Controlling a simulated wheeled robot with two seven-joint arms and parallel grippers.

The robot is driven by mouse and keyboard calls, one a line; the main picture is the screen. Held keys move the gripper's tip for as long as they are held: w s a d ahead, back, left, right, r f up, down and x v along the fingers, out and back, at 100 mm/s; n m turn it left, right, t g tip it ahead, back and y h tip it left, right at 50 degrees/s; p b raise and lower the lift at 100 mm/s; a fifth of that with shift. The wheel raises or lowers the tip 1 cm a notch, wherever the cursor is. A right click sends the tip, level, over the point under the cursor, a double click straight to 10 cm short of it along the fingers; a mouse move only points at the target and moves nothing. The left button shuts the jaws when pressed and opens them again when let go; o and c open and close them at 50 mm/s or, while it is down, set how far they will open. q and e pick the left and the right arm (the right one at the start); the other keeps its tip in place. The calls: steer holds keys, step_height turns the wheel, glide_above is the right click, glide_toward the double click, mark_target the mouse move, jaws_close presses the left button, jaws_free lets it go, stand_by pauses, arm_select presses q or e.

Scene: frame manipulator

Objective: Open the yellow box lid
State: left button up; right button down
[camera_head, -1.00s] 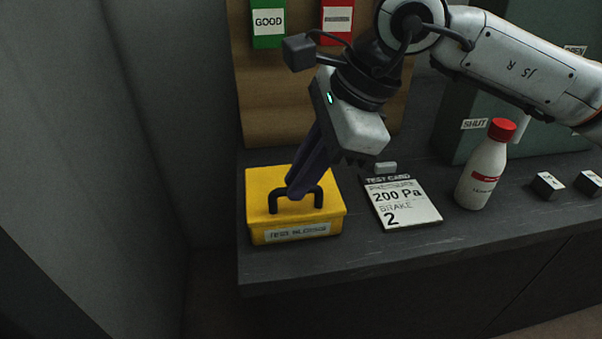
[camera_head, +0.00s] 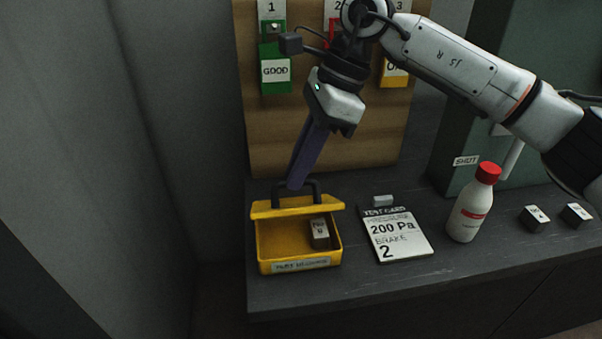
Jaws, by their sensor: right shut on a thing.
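The yellow box (camera_head: 262,262) stands at the left end of the dark table, with a label on its front. Its lid (camera_head: 275,210) is raised and tilted up at the back, so the inside shows. A small dark block with a pale label (camera_head: 319,233) lies inside at the right. My right gripper (camera_head: 296,184) comes down from above and is shut on the black handle (camera_head: 311,190) of the lid. The fingertips partly hide the handle. My left gripper is not in view.
A test card (camera_head: 398,237) lies right of the box, with a small grey block (camera_head: 383,201) behind it. A red-capped white bottle (camera_head: 468,213) and two dark blocks (camera_head: 534,218) stand further right. A wooden board (camera_head: 370,140) with coloured tags rises behind.

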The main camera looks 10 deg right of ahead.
steer(key=shift+w+d+f, duration=0.1)
steer(key=shift+w+f, duration=0.05)
steer(key=shift+w, duration=0.3)
steer(key=shift+f, duration=0.1)
steer(key=c, duration=2.2)
jaws_free()
steer(key=o, duration=0.4)
steer(key=shift+w+f, duration=0.1)
steer(key=shift+w, duration=0.15)
steer(key=shift+s+r, duration=0.15)
steer(key=shift+r, duration=0.05)
steer(key=v, duration=1)
steer(key=shift+r, duration=0.15)
